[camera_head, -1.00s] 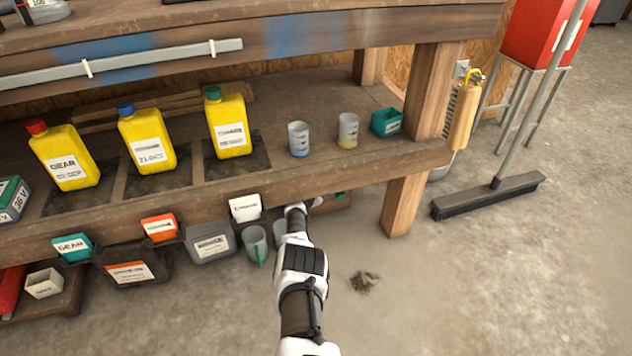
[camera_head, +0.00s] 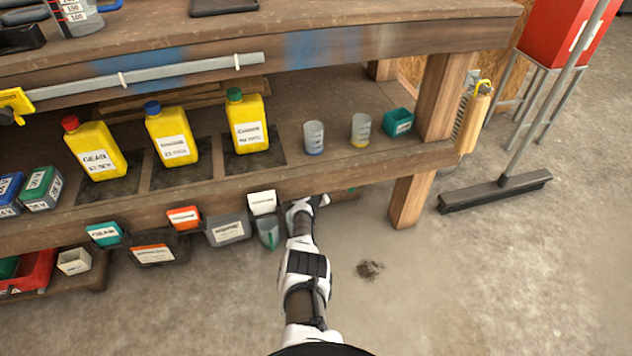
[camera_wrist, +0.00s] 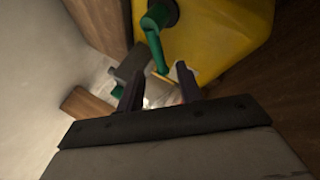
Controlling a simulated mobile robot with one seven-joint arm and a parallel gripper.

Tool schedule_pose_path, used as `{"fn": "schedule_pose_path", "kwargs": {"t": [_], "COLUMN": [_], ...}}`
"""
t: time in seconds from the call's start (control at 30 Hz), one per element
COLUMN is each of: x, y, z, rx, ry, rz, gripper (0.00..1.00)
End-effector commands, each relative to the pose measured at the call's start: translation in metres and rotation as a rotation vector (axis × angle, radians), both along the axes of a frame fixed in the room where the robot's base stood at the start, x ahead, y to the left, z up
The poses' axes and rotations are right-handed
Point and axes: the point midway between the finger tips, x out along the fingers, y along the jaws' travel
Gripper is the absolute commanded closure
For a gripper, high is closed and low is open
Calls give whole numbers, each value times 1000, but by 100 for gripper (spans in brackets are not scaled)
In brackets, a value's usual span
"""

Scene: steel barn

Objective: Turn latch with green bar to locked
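I take this bar to be the latch; any locked marking is not readable. My gripper (camera_wrist: 160,73) has its two dark fingers apart, with the bar's lower end and a small orange-brown tip between or just beyond them. Contact cannot be told. In the head view my gripper (camera_head: 320,200) reaches under the shelf's front edge and is mostly hidden; the latch is not clearly visible there.
The wooden shelf (camera_head: 350,170) carries yellow bottles (camera_head: 248,122), two beakers (camera_head: 314,138) and a teal bin (camera_head: 398,122). Bins (camera_head: 228,230) and a green-handled cup (camera_head: 268,232) are beside my arm. A table leg (camera_head: 408,200) and broom (camera_head: 495,192) stand right. Front floor is mostly clear.

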Motion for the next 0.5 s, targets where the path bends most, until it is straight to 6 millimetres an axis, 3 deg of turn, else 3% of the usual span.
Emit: {"fn": "schedule_pose_path", "kwargs": {"t": [0.03,0.5], "x": [-6,-55], "y": [2,18], "z": [8,27], "rx": [-1,-1], "ry": [1,0], "rz": [1,2], "gripper": [64,64]}}
